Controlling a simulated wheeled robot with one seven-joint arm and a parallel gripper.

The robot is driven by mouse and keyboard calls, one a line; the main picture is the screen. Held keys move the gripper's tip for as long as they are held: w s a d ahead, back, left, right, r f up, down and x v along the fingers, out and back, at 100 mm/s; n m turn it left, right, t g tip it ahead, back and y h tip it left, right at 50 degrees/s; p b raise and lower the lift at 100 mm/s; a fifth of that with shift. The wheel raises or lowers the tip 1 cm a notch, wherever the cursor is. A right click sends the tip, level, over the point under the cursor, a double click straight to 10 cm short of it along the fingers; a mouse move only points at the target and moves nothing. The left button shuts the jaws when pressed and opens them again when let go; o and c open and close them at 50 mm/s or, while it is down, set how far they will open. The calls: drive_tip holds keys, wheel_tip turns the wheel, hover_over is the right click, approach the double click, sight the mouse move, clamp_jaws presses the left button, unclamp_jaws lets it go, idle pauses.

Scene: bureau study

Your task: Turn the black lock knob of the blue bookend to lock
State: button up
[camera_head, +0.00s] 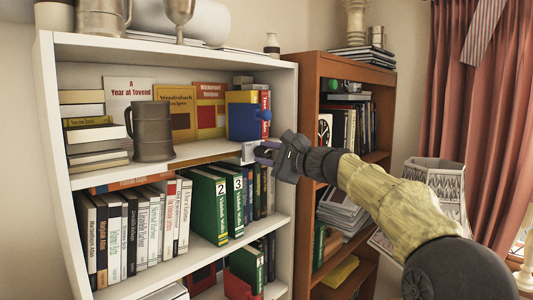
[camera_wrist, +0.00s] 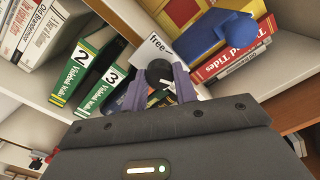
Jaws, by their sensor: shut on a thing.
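The blue bookend (camera_head: 244,121) stands at the right end of the upper open shelf, in front of books. It shows as a blue shape in the wrist view (camera_wrist: 213,40). The round black lock knob (camera_wrist: 158,71) is in front of a white plate (camera_wrist: 178,46) lettered "free". Other lettering on the plate is hidden. My gripper (camera_wrist: 158,80) is shut on the knob, one finger on each side. A short white mark shows at the knob's lower edge. In the head view my gripper (camera_head: 263,154) is at the shelf's front edge and hides the knob.
A dark metal mug (camera_head: 152,131) stands left on the same shelf. Green binders (camera_head: 209,206) and other books fill the shelf below. A brown bookcase (camera_head: 311,80) stands close on the right, behind my arm.

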drive_tip(key=m+p, duration=0.1)
drive_tip(key=m, duration=0.4)
drive_tip(key=shift+f, duration=0.1)
idle(0.4)
drive_tip(key=o, duration=1)
drive_tip(key=shift+c, duration=0.2)
drive_tip(key=b+v, duration=0.7)
drive_tip(key=v, duration=1)
drive_tip(key=shift+d, duration=0.25)
drive_tip(key=shift+s, duration=0.1)
